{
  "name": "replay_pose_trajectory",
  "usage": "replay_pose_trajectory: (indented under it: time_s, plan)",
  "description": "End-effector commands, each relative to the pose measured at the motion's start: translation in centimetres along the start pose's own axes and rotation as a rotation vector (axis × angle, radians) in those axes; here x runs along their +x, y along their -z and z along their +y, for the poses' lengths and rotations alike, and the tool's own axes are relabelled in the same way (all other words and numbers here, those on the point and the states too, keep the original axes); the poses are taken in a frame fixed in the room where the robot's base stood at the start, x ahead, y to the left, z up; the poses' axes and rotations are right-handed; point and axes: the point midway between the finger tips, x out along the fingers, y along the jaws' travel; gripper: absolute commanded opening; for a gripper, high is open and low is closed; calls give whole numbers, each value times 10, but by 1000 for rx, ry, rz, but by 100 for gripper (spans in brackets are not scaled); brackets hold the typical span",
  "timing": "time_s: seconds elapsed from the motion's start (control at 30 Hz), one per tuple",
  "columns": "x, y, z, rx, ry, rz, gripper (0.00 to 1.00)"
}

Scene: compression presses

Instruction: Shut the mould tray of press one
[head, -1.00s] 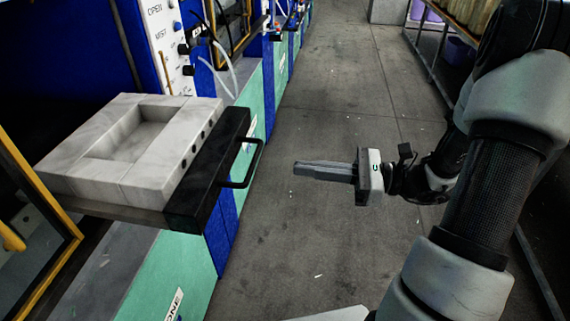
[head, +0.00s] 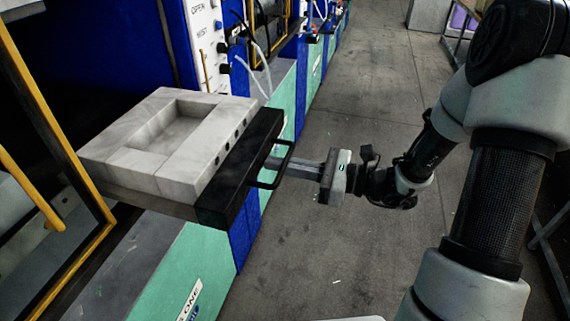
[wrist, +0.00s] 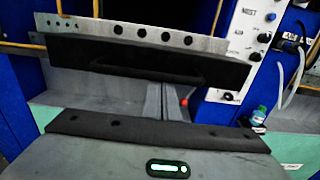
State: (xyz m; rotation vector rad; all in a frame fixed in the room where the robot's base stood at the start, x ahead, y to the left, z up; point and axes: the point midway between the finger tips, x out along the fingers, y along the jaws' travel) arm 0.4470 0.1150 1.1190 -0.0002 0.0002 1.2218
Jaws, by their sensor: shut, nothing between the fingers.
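The mould tray of press one stands pulled out of the press in the head view, carrying a pale grey mould block (head: 205,150) with a rectangular hollow. Its black front bar (head: 240,172) bears a black loop handle (head: 287,165). The bar also shows in the wrist view (wrist: 100,60), the handle faint against it. My gripper (head: 278,163) is shut and empty, its fingers pointing left at the handle. The fingertips overlap the handle in the head view; I cannot tell if they touch. In the wrist view the fingers (wrist: 165,102) lie just below the bar.
A green panel with a "ONE" label (head: 190,302) is below the tray. A yellow-framed guard (head: 60,130) stands at the left. The control panel (head: 207,35) with knobs and hoses is behind. The grey aisle floor (head: 340,240) is clear.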

Motion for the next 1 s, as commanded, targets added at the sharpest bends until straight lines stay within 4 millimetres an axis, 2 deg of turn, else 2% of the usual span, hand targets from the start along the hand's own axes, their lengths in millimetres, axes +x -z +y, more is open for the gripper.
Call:
replay_pose_trajectory:
  time_s: [0.27, 0.37, 0.47, 0.67, 1.0]
  plan:
    - [5, 0, 0, 0, -2, 0, 0]
    - [17, -1, 1, 0, -5, -2, 0]
    - [37, -1, 2, 1, -9, -3, 0]
    - [97, -1, 3, -1, -12, -5, 0]
    - [218, 1, 4, -1, -9, -5, 0]
